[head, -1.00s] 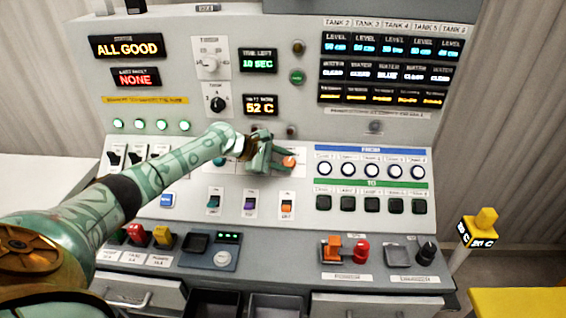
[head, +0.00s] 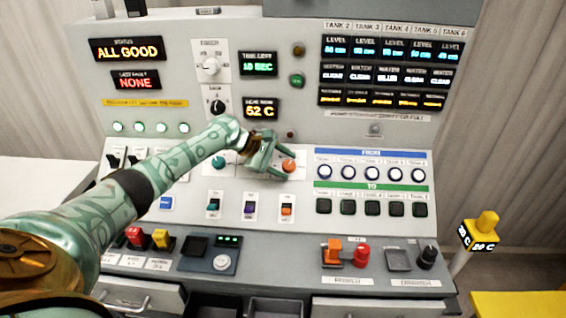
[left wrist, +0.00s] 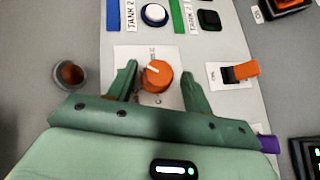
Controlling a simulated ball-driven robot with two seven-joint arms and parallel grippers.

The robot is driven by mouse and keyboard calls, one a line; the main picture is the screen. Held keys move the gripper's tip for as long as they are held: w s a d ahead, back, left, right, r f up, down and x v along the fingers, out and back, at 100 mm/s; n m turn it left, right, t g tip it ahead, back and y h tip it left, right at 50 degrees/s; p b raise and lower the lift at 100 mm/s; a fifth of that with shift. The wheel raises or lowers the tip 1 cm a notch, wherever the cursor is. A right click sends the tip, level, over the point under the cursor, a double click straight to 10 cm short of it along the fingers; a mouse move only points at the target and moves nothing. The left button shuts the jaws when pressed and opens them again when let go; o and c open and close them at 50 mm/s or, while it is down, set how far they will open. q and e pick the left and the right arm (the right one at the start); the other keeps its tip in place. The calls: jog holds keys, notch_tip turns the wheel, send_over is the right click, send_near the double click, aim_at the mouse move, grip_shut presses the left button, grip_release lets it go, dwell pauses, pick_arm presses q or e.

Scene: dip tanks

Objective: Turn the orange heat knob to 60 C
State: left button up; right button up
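The orange heat knob (head: 289,166) sits on a white plate in the middle of the sloped panel. In the left wrist view the orange knob (left wrist: 156,76) shows a white pointer mark, and its scale is too small to read. My left gripper (head: 283,165) is open at the knob. In the left wrist view its two fingers (left wrist: 160,78) stand on either side of the knob, with small gaps seen. The heat display (head: 260,108) reads 52 C. My right gripper is not in view.
A teal knob (head: 219,163) is left of the gripper. An orange switch (head: 287,208) sits below the knob. White round buttons (head: 348,173) are close to its right.

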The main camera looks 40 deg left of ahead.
pick_arm(q)
jog(key=p+v, duration=0.5)
jog(key=v, duration=1.1)
jog(key=shift+s+a, duration=0.1)
